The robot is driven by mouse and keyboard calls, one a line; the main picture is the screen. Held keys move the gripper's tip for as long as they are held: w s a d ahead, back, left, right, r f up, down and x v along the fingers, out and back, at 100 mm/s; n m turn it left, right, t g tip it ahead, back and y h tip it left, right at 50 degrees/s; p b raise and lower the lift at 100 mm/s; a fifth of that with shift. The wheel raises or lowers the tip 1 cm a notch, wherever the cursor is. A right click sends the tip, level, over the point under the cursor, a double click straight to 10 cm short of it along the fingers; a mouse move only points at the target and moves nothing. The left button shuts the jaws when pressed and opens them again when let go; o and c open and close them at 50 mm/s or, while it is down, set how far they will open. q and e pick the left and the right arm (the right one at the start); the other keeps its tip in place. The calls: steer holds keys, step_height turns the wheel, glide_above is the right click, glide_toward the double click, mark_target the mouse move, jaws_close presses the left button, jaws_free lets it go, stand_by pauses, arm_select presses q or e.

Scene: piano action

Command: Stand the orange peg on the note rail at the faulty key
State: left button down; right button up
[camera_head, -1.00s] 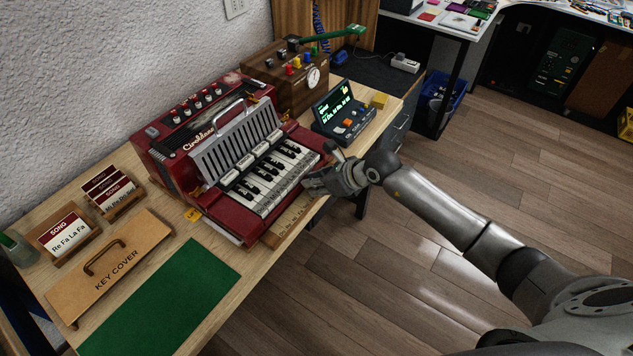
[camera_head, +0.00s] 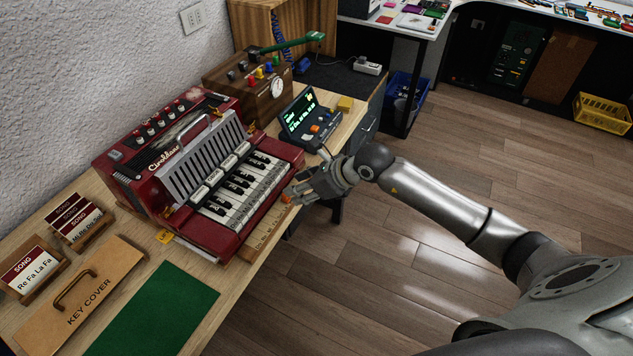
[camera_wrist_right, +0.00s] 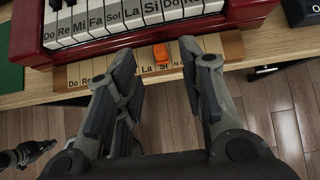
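The small orange peg (camera_wrist_right: 161,55) is on the wooden note rail (camera_wrist_right: 232,46), behind the label that reads Si, in front of the accordion's keys. It looks upright, though the steep view makes this hard to judge. In the head view the peg (camera_head: 286,198) shows just left of my right gripper (camera_head: 298,193). My right gripper (camera_wrist_right: 168,62) is open, its fingers wide apart on both sides of the peg and not touching it. A dark gripper-like part, probably my left gripper (camera_wrist_right: 32,153), shows low at the left of the wrist view; its fingers are unclear.
The red accordion (camera_head: 196,240) stands behind the rail on the wooden bench. A small lit display (camera_head: 302,115) and a wooden box (camera_head: 230,87) stand farther back. A key cover (camera_head: 110,295) and a green mat (camera_head: 165,300) lie nearer. Open floor is to the right.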

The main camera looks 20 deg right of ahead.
steer(key=v, duration=0.6)
steer(key=shift+b, duration=0.3)
steer(key=shift+s, duration=0.15)
